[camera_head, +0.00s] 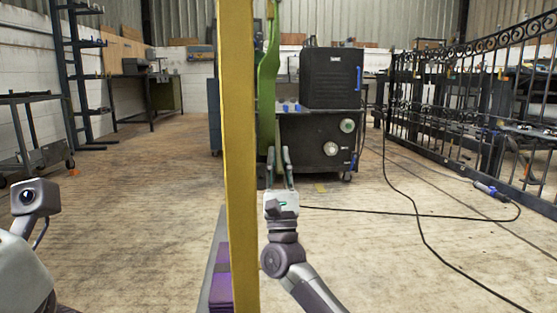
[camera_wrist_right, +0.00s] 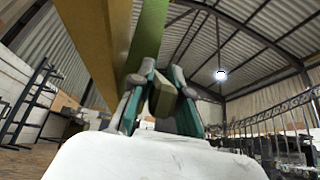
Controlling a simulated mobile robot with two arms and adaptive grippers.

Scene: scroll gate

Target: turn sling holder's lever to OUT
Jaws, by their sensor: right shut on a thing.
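A tall yellow post (camera_head: 238,150) stands close in front of me, and a long green strip (camera_head: 268,75) hangs along its right side. The post (camera_wrist_right: 92,40) and strip (camera_wrist_right: 150,30) also show in the right wrist view, rising overhead. My right gripper (camera_head: 278,152) points upward just right of the post, at the strip's lower part. In the wrist view its teal fingers are shut on a small olive-coloured piece, which looks like the end of the lever (camera_wrist_right: 163,96). The lever's OUT marking is not readable. My left gripper is not visible; only part of my left arm shows.
A dark wheeled cabinet (camera_head: 315,135) with a black box (camera_head: 332,78) on it stands behind my right gripper. A black cable (camera_head: 395,213) lies across the floor at right. A wrought-iron gate (camera_head: 470,90) stands at far right. The floor left of the post is open.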

